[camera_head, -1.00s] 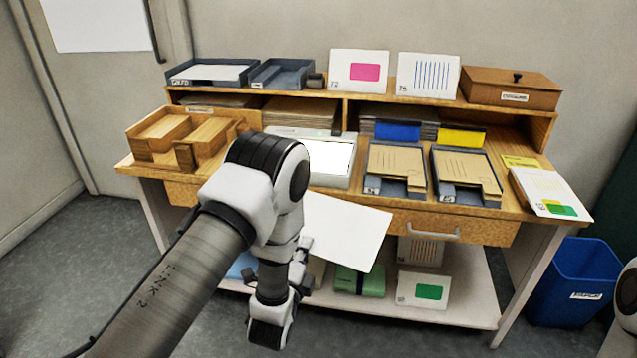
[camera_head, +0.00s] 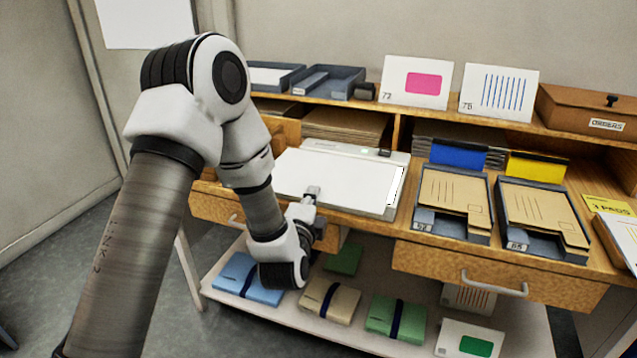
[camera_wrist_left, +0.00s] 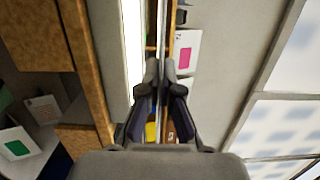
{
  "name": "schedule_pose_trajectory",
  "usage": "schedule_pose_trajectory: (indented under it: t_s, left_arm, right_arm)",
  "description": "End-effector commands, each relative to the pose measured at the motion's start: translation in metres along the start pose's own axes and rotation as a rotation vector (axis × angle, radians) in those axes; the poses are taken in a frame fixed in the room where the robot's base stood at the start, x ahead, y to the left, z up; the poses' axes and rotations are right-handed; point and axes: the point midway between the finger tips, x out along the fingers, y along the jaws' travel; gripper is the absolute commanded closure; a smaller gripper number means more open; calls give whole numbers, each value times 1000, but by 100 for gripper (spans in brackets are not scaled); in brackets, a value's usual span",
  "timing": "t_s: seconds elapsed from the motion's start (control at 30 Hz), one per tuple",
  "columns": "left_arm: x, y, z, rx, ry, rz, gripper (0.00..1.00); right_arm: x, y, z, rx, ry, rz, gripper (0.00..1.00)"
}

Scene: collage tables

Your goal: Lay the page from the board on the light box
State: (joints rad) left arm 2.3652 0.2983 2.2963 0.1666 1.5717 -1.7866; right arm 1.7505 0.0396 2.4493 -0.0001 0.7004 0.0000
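The white page (camera_head: 325,178) is held by its near edge in my left gripper (camera_head: 311,194), whose fingers look shut on it. The page extends away from the fingers over the light box (camera_head: 378,211) and hides most of its lit surface. A bright strip of that surface shows at the right, along with the front and back rims. I cannot tell whether the page touches the box. My right gripper is not in view.
Two dark trays with brown folders (camera_head: 452,203) stand right of the light box. A shelf behind holds two picture cards (camera_head: 417,82), grey trays (camera_head: 330,80) and a brown box (camera_head: 590,110). Below the drawer (camera_head: 500,275), strapped bundles (camera_head: 396,318) lie on the lower shelf.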

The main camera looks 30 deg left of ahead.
Motion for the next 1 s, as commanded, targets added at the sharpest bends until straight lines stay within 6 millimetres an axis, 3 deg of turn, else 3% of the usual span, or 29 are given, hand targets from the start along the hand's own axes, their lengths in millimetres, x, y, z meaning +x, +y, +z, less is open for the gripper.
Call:
schedule_pose_trajectory:
  t_s: [0.17, 0.4, 0.5, 0.63, 1.0]
  left_arm:
    - [12, 0, -2, 0, 0, -2, 100]
    - [54, 2, -8, 0, -1, -3, 100]
    - [50, 30, -8, 2, 0, 2, 100]
    - [50, 45, -8, 0, 1, 0, 100]
    - [50, 52, -8, 0, 1, -1, 100]
  right_arm:
    - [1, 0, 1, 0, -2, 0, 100]
    - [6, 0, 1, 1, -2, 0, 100]
    - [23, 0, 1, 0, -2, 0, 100]
    - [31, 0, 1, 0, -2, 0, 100]
    - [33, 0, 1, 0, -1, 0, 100]
